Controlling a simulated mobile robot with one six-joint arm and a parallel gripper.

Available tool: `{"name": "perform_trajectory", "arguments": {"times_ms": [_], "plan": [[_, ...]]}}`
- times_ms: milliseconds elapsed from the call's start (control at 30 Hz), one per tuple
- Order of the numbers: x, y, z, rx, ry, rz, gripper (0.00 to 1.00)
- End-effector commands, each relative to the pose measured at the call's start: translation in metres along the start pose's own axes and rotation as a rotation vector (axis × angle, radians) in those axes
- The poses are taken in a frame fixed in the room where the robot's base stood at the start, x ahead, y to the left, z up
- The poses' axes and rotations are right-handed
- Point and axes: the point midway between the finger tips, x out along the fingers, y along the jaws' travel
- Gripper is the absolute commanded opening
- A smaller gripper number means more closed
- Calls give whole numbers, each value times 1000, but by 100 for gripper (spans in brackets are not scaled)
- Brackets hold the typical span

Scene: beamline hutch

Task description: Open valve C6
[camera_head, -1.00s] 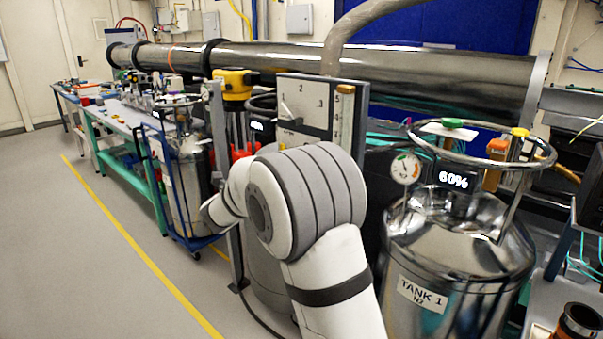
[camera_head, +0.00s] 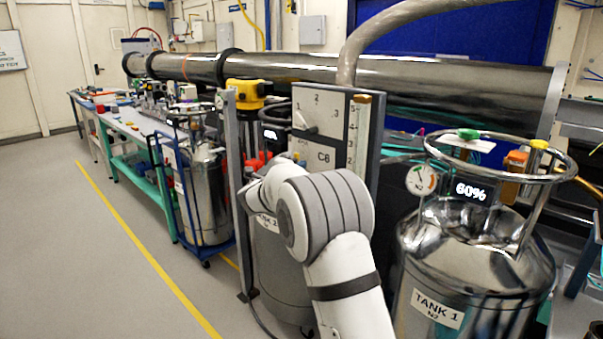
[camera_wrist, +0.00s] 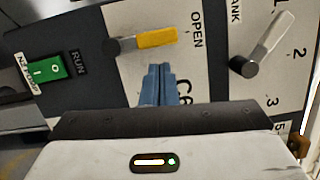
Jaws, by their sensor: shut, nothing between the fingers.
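The valve panel (camera_head: 338,108) has a white face marked C6 in the head view; its lower part is hidden behind my arm. In the wrist view the panel appears turned sideways. Its yellow lever (camera_wrist: 157,40) extends right from a dark pivot, its tip beside the word OPEN (camera_wrist: 197,30). My gripper (camera_wrist: 157,68) has blue fingers shut together and empty. The fingertips appear just below the lever in the picture, partly covering the C6 label (camera_wrist: 183,90). I cannot tell whether they touch the lever. The gripper is hidden in the head view.
A tank selector knob (camera_wrist: 244,66) and a green rocker switch (camera_wrist: 46,68) flank the lever in the wrist view. TANK 1 (camera_head: 470,270) stands right of my arm, another tank behind it. A long steel pipe runs behind. The floor at left is clear.

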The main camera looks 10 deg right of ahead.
Motion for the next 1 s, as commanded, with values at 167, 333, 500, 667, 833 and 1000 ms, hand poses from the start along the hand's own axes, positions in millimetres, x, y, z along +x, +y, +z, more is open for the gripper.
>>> {"name": "perform_trajectory", "arguments": {"times_ms": [167,333,500,667,833,1000], "plan": [[1,0,6,-1,0,0,0],[1,0,7,0,0,0,0],[1,-1,7,0,-1,0,0],[2,-5,13,-1,-1,1,0],[3,-4,19,-1,-1,1,0],[3,-2,20,1,-3,-1,0]]}}
